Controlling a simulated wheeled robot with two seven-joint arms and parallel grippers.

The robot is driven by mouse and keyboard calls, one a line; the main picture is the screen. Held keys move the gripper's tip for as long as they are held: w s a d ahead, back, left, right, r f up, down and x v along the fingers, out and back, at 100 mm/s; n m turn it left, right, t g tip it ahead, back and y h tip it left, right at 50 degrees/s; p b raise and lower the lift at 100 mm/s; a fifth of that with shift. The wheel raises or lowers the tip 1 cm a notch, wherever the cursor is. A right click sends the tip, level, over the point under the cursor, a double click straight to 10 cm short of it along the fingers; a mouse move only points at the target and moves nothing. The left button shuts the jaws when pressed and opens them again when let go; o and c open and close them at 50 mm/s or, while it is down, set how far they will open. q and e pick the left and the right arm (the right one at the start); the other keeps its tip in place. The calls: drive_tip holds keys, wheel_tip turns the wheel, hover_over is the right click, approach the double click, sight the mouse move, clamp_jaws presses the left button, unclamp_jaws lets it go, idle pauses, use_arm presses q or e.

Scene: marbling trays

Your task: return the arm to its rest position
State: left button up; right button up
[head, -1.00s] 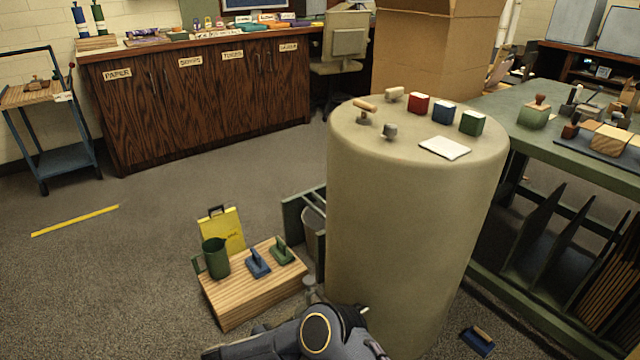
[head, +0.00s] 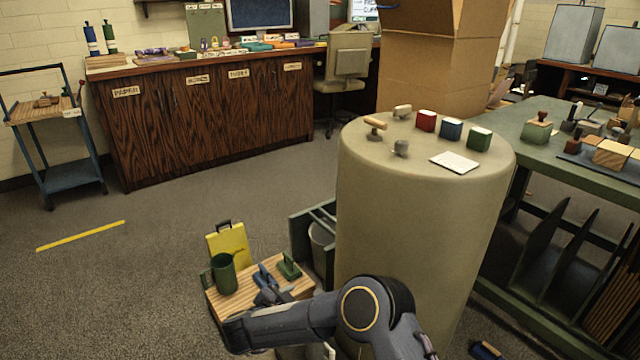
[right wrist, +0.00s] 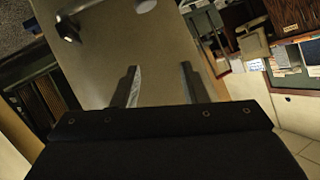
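My right arm (head: 290,322) comes in from the bottom right of the head view and bends in front of the beige drum (head: 425,220). Its far end reaches left over the front of a wooden box (head: 233,308). In the right wrist view my right gripper (right wrist: 158,72) has its two fingers apart, with nothing between them. A beige surface lies beyond the fingers. In the head view the fingers are hard to make out. My left gripper is not in view.
On the box stand a green mug (head: 223,273), a blue tool (head: 265,274) and a green tool (head: 289,267), close to my arm. Blocks and stamps sit on the drum. A green table (head: 528,118) is at right. The floor at left is open.

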drive_tip(key=w+d+r+n+t+y, duration=0.1)
drive_tip(key=w+d+r+t+y, duration=0.15)
drive_tip(key=r, duration=0.75)
drive_tip(key=w+d+r+n+t+y, duration=0.1)
drive_tip(key=w+d+r+n+y, duration=0.2)
drive_tip(key=r, duration=0.6)
drive_tip(key=s+d+r+n+y, duration=0.3)
drive_tip(key=s+d+r+y, duration=0.3)
drive_tip(key=r, duration=0.3)
drive_tip(key=s+d+n+g, duration=0.1)
drive_tip(key=s+d+g, duration=0.1)
drive_tip(key=s+d, duration=0.35)
drive_tip(key=s+d+n+g, duration=0.1)
drive_tip(key=s+d+g, duration=0.1)
drive_tip(key=s, duration=0.6)
drive_tip(key=s+d+f+g+h, duration=0.15)
drive_tip(key=s+d+f, duration=0.3)
drive_tip(key=s, duration=0.65)
drive_tip(key=s+d+f+g, duration=0.3)
drive_tip(key=s+d+f, duration=0.15)
drive_tip(key=s, duration=0.65)
wheel_tip(320, 180, up, 29)
drive_tip(key=a+p, duration=0.1)
drive_tip(key=p, duration=2.8)
drive_tip(key=shift+s+f+g+p, duration=0.2)
drive_tip(key=shift+s+g+p, duration=0.1)
drive_tip(key=shift+s+p, duration=0.1)
